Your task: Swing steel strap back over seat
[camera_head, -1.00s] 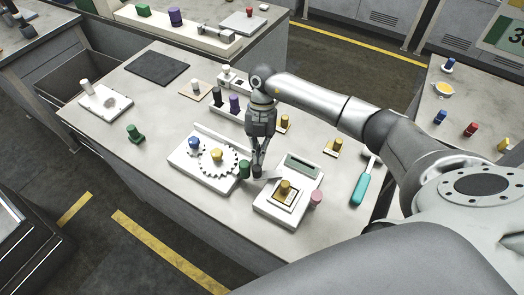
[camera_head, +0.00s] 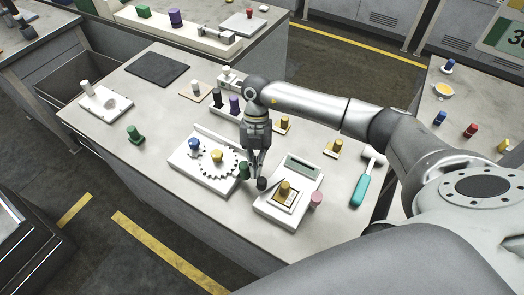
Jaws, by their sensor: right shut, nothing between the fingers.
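The light fixture (camera_head: 303,183) stands near the front right of the table, with a grey display panel on its back part. Its square seat (camera_head: 275,198) holds a block with a yellow knob (camera_head: 285,187). A dark cylindrical knob (camera_head: 262,184) stands at the fixture's left edge; the steel strap itself is hard to make out there. My right gripper (camera_head: 256,172) points down just behind and left of the dark knob. Its fingers are shut and empty; whether they touch the knob I cannot tell. My left gripper is out of view.
A green peg (camera_head: 244,170) stands close left of my right gripper, beside a white plate (camera_head: 186,165) with a toothed gear.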

